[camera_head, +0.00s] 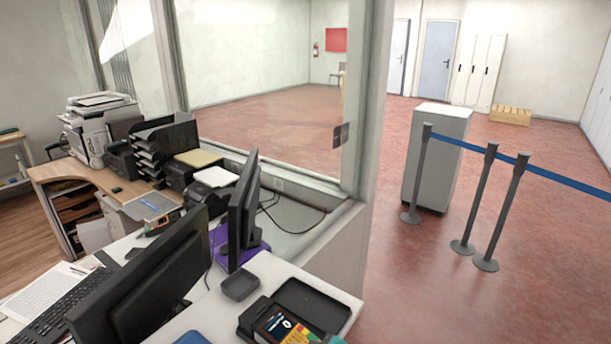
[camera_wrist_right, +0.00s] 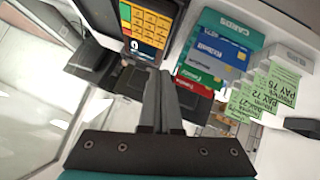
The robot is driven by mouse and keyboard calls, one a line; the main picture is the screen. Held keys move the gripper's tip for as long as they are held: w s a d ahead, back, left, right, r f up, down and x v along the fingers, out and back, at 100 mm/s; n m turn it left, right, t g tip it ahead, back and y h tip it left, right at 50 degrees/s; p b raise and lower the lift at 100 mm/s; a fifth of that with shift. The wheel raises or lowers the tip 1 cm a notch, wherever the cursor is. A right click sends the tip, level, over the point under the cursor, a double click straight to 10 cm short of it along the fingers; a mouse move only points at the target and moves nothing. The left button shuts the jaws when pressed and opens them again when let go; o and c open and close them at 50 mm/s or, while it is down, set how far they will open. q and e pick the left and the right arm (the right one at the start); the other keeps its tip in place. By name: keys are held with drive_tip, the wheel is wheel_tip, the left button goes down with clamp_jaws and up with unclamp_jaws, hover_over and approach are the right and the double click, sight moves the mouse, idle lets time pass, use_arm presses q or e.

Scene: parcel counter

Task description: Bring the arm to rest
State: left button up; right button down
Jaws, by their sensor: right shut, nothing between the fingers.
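My right gripper (camera_wrist_right: 162,82) shows in the right wrist view with its two grey fingers together and nothing between them. The fingers point toward a card terminal (camera_wrist_right: 150,22) with yellow keys, and whether they touch anything cannot be told. Beside them on the right is a teal card rack (camera_wrist_right: 232,28) with blue, green and red cards. My right gripper cannot be made out in the head view. My left gripper is in neither view.
In the head view the terminal (camera_head: 278,326) sits by a black tray (camera_head: 312,305) on the white counter. Two monitors (camera_head: 145,282) stand to the left. A window post (camera_head: 366,120) rises behind. Green pay slips (camera_wrist_right: 282,82) lie right in the wrist view.

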drive_tip(key=s+d+f+m+g+h, duration=0.1)
drive_tip(key=s+d+m+g+h, duration=0.15)
drive_tip(key=s+d+m, duration=0.55)
drive_tip(key=s+d+m+g+h, duration=0.2)
drive_tip(key=s+d+m+h, duration=0.15)
drive_tip(key=s+d, duration=0.85)
drive_tip(key=s+a+f+g+b, duration=0.15)
drive_tip(key=f+b, duration=0.35)
drive_tip(key=f, duration=1.2)
drive_tip(key=s+a+f+b, duration=0.1)
drive_tip(key=s+f+b, duration=0.35)
drive_tip(key=f, duration=1.15)
drive_tip(key=s+d+f+b, duration=0.1)
drive_tip(key=s+f+b, duration=0.2)
drive_tip(key=f, duration=0.4)
drive_tip(key=s+f+b, duration=0.4)
drive_tip(key=s+f, duration=0.2)
drive_tip(key=f, duration=0.2)
drive_tip(key=s+d+f+n+b, duration=0.1)
drive_tip(key=s+f+b, duration=0.2)
drive_tip(key=f, duration=0.4)
drive_tip(key=shift+s+d+f+g+h+b, duration=0.3)
drive_tip(key=shift+s+d+g, duration=0.1)
drive_tip(key=shift+s, duration=0.3)
